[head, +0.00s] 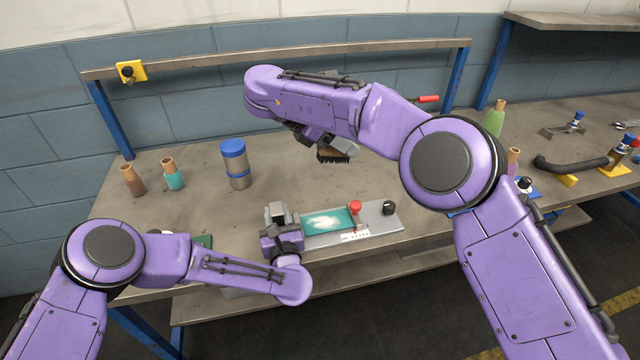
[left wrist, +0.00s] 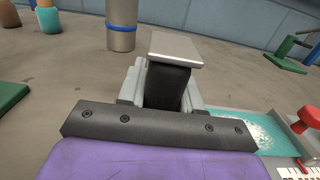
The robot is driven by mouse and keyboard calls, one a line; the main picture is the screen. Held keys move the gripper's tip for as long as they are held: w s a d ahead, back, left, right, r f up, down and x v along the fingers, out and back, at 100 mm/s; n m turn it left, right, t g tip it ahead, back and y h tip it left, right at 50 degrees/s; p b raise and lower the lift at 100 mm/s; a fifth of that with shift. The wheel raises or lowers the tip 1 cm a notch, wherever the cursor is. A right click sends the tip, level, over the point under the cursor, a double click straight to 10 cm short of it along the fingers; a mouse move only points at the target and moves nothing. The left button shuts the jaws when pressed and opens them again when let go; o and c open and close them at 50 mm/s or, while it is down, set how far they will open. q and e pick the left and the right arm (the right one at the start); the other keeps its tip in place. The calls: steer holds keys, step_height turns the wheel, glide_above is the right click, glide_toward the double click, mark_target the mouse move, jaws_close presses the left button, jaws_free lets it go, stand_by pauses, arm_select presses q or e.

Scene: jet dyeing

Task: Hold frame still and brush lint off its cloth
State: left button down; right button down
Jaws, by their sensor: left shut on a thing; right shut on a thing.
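The frame (head: 378,222) is a flat grey plate on the bench, with a teal cloth (head: 311,224) that carries a white patch of lint (head: 330,219). The cloth also shows at the right of the left wrist view (left wrist: 230,122). My left gripper (head: 279,220) is shut at the frame's left end on a black post with a grey metal cap (left wrist: 176,48). My right gripper (head: 325,144) is shut on a brush (head: 333,157) with dark bristles pointing down. The brush is above the bench, behind the frame and apart from the cloth. The right fingers are partly hidden by my arm.
A red knob (head: 355,206) and a black knob (head: 389,208) stand on the frame's right part. A blue-and-grey canister (head: 236,164) and two small bottles stand at left. Bottles, a black hose (head: 570,164) and fixtures lie at right. Bare bench surrounds the brush.

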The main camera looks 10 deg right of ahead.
steer(key=w+d+f+n+t+y, duration=0.3)
steer(key=w+d+n+t, duration=0.55)
steer(key=d, duration=0.45)
steer(key=s+a+f+n+y, duration=0.2)
steer(key=s+a+n+y, duration=0.1)
steer(key=a+n+y, duration=0.3)
steer(key=s+a+f+n+g+y, duration=0.1)
steer(key=s+a+n+y, duration=0.2)
steer(key=a+n+y, duration=0.45)
steer(key=s+a+f+n+y, duration=0.25)
steer(key=a+n, duration=0.25)
steer(key=a, duration=0.4)
steer(key=shift+s+d+f, duration=0.1)
steer(key=shift+f, duration=0.95)
steer(key=shift+s+d+f, duration=0.1)
steer(key=shift+f, duration=0.95)
